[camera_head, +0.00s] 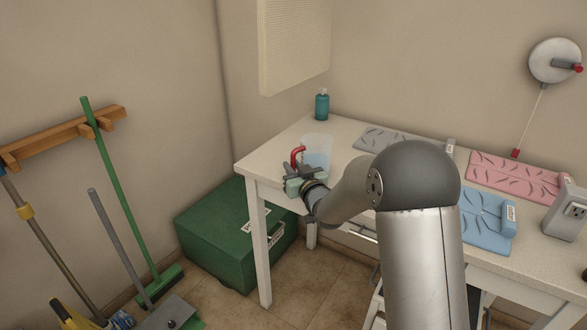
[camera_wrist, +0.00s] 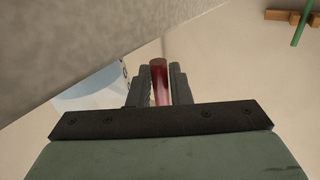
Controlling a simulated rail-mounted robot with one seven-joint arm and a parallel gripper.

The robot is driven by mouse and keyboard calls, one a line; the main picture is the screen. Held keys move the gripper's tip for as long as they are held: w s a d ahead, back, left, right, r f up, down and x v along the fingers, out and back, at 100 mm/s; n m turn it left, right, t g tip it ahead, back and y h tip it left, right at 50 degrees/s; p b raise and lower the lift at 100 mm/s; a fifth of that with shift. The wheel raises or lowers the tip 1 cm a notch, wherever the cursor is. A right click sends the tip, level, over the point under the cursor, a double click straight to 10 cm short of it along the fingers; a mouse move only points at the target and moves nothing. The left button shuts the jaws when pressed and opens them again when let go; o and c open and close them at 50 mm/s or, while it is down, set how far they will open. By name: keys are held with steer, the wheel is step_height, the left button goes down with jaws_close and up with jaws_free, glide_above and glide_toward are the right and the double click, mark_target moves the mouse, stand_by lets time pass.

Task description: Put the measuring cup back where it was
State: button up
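The measuring cup (camera_head: 317,150) is a clear vessel with a red handle and bluish contents. It is upright at the left end of the white table, at or just above its top. My gripper (camera_head: 298,169) is at the cup's handle, on its near left side. In the wrist view, the red handle (camera_wrist: 159,82) lies between the two fingers of my gripper (camera_wrist: 162,85), which are close around it and look shut on it. The clear cup wall with dark markings (camera_wrist: 95,88) shows left of the fingers. The cup's base is partly hidden by my gripper.
A teal bottle (camera_head: 322,104) stands at the table's back left corner. Grey (camera_head: 385,138), pink (camera_head: 510,178) and blue (camera_head: 484,222) patterned mats lie along the white table (camera_head: 345,132). A green box (camera_head: 225,230) is on the floor left of it. Brooms lean at the left wall.

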steer(key=shift+o, duration=1)
steer(key=shift+r, duration=0.1)
steer(key=shift+r+p, duration=0.2)
steer(key=shift+p, duration=0.1)
steer(key=s+d+f+m+g+h+b, duration=0.1)
steer(key=s+d+f+m+g+h, duration=0.2)
steer(key=s+d, duration=0.75)
steer(key=s+d+f+m+g+h, duration=0.1)
steer(key=s+d+f+g+h, duration=0.2)
steer(key=s+d+g+h, duration=0.75)
steer(key=s+m+g+y, duration=0.1)
steer(key=s+y, duration=0.4)
steer(key=s, duration=1.8)
steer(key=shift+s+a+f+m+g, duration=0.3)
steer(key=shift+a+f+g, duration=0.05)
steer(key=shift+g, duration=0.4)
